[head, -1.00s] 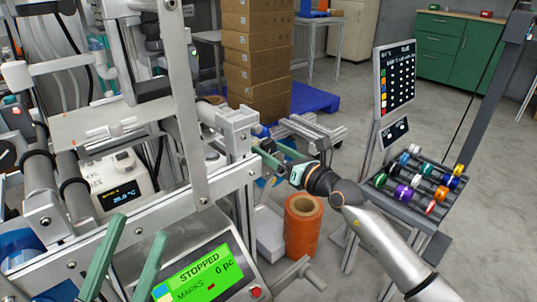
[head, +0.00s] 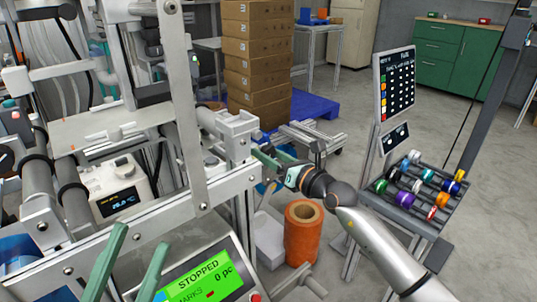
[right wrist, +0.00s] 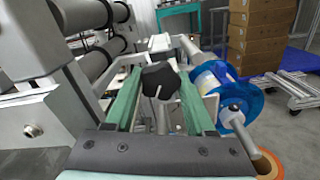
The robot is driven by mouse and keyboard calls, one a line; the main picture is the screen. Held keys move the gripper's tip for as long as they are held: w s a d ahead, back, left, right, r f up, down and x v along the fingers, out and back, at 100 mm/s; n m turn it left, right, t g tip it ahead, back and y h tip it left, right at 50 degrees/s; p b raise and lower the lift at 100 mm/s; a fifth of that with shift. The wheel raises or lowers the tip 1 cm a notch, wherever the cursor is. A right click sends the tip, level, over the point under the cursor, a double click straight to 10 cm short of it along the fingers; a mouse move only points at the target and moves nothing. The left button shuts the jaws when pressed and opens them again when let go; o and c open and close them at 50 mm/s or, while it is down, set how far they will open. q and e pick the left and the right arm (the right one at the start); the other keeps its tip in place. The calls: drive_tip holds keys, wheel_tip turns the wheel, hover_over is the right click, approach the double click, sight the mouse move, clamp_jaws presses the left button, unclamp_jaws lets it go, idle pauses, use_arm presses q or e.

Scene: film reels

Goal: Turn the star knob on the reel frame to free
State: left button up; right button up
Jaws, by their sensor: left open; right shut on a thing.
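The black star knob (right wrist: 160,82) shows in the right wrist view, between the green fingers of my right gripper (right wrist: 160,98). That gripper is shut on it. A pale line runs down the knob's near face. In the head view my right gripper (head: 268,160) reaches in from the right to the reel frame (head: 226,130), and the knob is hidden there. I cannot read any lock or free marking. My left gripper (head: 128,262) is open and empty at the bottom left, in front of the machine.
A blue reel (right wrist: 222,92) sits beside the right fingers in the wrist view. An orange roll (head: 302,232) stands on the floor below my right arm. The display (head: 200,281) reads STOPPED. A rack of coloured spools (head: 415,190) stands at right.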

clamp_jaws()
drive_tip(key=shift+r+n+p, duration=0.1)
drive_tip(key=shift+n+p, duration=0.4)
drive_tip(key=shift+n, duration=1.6)
drive_tip(key=shift+n+p, duration=0.3)
drive_tip(key=shift+n, duration=0.5)
drive_tip(key=o, duration=0.9)
unclamp_jaws()
drive_tip(key=shift+d, duration=0.1)
